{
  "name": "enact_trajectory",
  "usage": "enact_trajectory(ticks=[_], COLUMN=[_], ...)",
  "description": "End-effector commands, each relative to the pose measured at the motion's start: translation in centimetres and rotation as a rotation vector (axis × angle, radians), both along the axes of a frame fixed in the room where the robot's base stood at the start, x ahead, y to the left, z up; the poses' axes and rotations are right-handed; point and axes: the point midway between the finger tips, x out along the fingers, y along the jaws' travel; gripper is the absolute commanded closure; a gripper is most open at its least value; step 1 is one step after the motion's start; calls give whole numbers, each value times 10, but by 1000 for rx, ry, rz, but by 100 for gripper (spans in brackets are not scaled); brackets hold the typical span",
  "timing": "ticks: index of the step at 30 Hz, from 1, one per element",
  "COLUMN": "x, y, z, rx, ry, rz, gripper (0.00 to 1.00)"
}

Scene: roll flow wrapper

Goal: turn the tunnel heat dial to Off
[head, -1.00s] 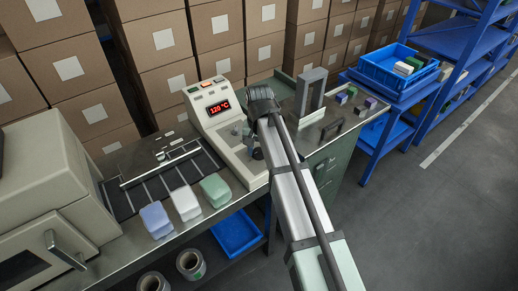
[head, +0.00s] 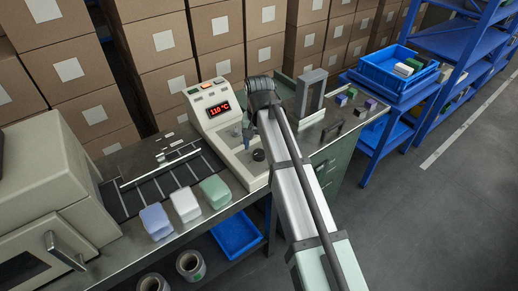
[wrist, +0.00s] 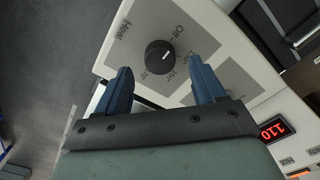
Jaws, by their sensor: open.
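The tunnel heat dial (wrist: 159,57) is a round black knob with a white mark, on a grey panel labelled Heat and Off, with small numbers beside it. The mark points right and slightly up in the wrist view, not at the Off label (wrist: 177,30). My gripper (wrist: 161,70) is open, with one blue finger either side of the dial's lower edge in that view; they appear clear of it. In the head view the dial (head: 258,155) sits at the console's front, just beside my gripper (head: 247,135), whose fingers are partly hidden by my arm.
A grey arch (head: 310,93) and small cubes stand to the right.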

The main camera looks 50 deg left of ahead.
Motion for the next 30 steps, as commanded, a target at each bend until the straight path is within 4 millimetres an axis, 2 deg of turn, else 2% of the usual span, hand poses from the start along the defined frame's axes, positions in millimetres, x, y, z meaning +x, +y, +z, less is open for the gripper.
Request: enact_trajectory(ticks=[1, 9, 15, 21, 30], x=[0, 0, 0, 0, 0], y=[1, 1, 1, 0, 0], z=[11, 59, 87, 102, 105], rx=[2, 1, 1, 0, -1], ry=[-1, 0, -1, 0, 1], rz=[0, 0, 0, 0, 0], gripper=[31, 31, 31, 31, 31])
